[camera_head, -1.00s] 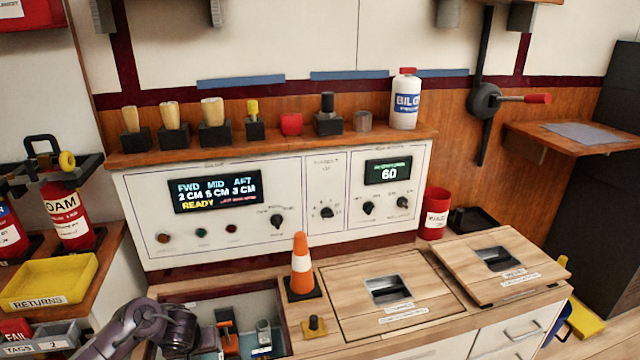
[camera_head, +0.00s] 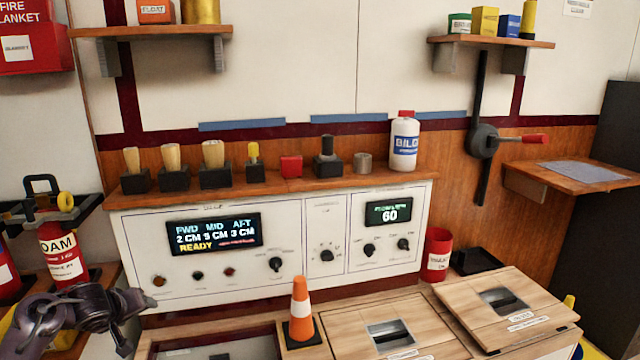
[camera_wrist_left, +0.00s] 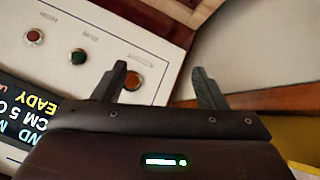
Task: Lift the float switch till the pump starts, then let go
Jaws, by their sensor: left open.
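My left gripper (camera_head: 134,321) is open and empty in front of the lower left of the white control panel (camera_head: 330,285). In the left wrist view its two fingers (camera_wrist_left: 162,76) are apart, with nothing between them but the panel's edge and blurred surfaces behind. The open bilge compartment (camera_head: 245,347) is cut off by the bottom edge of the head view, and the float switch cannot be made out. The panel display (camera_head: 214,235) shows FWD, MID and AFT levels in CM and a yellow READY. My right gripper is not in view.
An orange cone (camera_head: 301,309) stands on the counter right of the open compartment. Wooden hatch lids (camera_head: 430,325) lie further right. A red extinguisher (camera_head: 62,255) stands at the left. Panel buttons (camera_head: 159,280) are close to my left gripper.

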